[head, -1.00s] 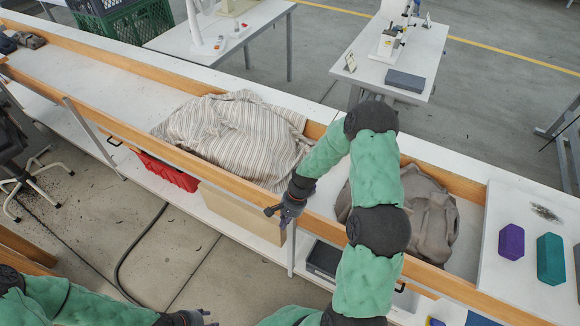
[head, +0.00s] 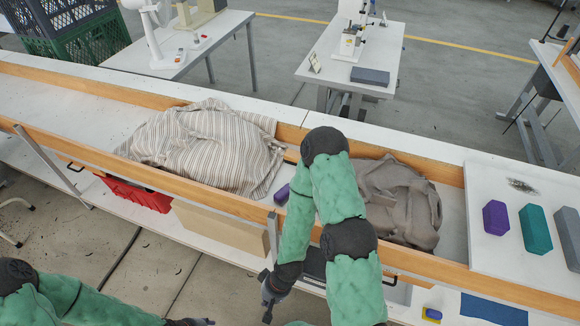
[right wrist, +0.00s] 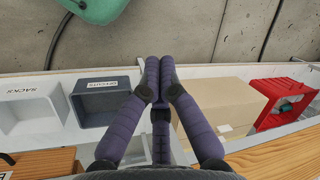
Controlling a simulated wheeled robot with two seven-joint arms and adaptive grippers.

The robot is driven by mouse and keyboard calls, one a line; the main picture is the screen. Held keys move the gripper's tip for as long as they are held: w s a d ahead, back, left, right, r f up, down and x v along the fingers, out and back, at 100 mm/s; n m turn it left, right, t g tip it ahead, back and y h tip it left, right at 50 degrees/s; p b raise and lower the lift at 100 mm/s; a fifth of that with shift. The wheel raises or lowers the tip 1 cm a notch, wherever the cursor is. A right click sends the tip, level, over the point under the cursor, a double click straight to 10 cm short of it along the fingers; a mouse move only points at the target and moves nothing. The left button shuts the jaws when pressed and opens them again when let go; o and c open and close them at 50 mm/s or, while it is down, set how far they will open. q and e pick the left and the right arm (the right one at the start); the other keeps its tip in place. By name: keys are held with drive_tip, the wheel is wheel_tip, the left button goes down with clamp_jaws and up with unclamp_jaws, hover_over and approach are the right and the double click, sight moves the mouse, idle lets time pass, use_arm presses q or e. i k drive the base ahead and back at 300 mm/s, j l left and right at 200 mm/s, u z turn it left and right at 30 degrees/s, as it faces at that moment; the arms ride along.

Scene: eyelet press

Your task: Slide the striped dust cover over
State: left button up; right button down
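The striped dust cover (head: 205,150), beige with dark stripes, lies rumpled in the wood-railed trough, left of centre in the head view. My right gripper (head: 268,298) is in front of the trough's front rail, below and apart from the cover. In the right wrist view my right gripper (right wrist: 159,62) has its purple fingers drawn together at the tips with nothing between them. The cover does not show there. My left gripper (head: 190,322) is only partly in view at the bottom edge, and its finger opening is unclear.
A grey-brown cloth heap (head: 400,205) lies in the trough, partly behind my right arm. A small purple block (head: 282,195) sits beside the striped cover. The front rail (head: 215,195) bounds the trough. Below are a red crate (head: 137,194), a cardboard box (head: 215,228) and grey bins (right wrist: 103,98).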

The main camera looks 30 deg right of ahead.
sight(194, 141)
drive_tip(key=i+j+z, duration=0.15)
drive_tip(key=j+z, duration=0.2)
drive_tip(key=i+j+z, duration=0.1)
drive_tip(key=j+z, duration=0.2)
drive_tip(key=j, duration=0.25)
drive_tip(key=i+j+z, duration=0.1)
drive_tip(key=j+z, duration=0.25)
drive_tip(key=j, duration=0.1)
